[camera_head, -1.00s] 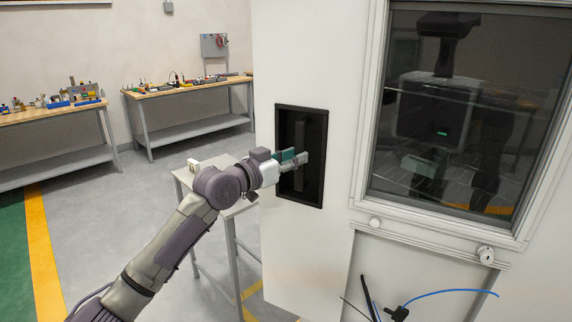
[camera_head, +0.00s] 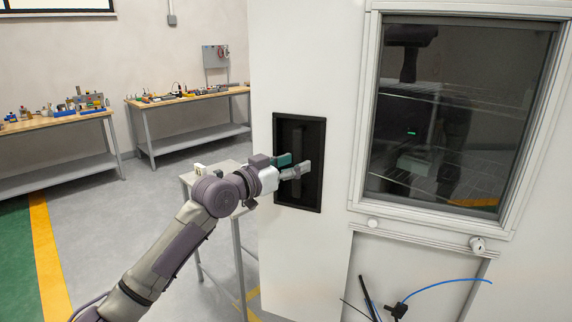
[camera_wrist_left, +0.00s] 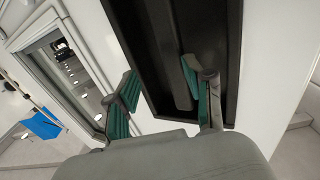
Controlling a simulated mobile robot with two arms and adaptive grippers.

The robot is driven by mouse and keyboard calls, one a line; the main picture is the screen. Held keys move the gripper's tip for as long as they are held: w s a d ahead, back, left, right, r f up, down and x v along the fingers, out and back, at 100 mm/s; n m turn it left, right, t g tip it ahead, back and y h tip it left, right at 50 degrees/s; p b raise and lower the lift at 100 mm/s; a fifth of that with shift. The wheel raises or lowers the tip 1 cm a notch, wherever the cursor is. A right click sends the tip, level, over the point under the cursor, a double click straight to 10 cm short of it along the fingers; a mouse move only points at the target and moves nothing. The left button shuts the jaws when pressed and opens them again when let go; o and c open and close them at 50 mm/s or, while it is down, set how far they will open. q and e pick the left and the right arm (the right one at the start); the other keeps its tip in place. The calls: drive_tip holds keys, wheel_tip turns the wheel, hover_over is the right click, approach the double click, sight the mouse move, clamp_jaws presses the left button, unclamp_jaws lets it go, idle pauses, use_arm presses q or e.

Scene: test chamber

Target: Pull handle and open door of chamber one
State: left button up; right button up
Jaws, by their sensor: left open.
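The chamber door (camera_head: 283,245) is a large white panel, and I see no clear gap along it. Its handle (camera_head: 298,142) is a dark upright bar inside a black recessed frame; the bar also shows in the left wrist view (camera_wrist_left: 163,40). My left gripper (camera_head: 297,166) is open at the recess, around the middle height of the handle. In the left wrist view, one green-padded finger reaches into the recess right of the bar. The other finger is left of the black frame. Whether either finger touches the bar cannot be told. My right gripper is not in view.
A framed dark window (camera_head: 460,120) lies right of the handle. Below it are a blue cable (camera_head: 440,285) and black fittings. A small grey table (camera_head: 190,178) stands behind my left arm. Workbenches (camera_head: 190,97) with tools line the back wall. Open floor lies at left.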

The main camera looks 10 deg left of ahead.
use_arm(q)
drive_tip(key=shift+o, duration=0.5)
drive_tip(key=shift+s+d+r, duration=0.1)
drive_tip(key=shift+s+d, duration=0.15)
drive_tip(key=shift+d, duration=0.25)
drive_tip(key=v, duration=1.2)
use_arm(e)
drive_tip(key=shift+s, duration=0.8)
use_arm(q)
drive_tip(key=shift+a, duration=0.1)
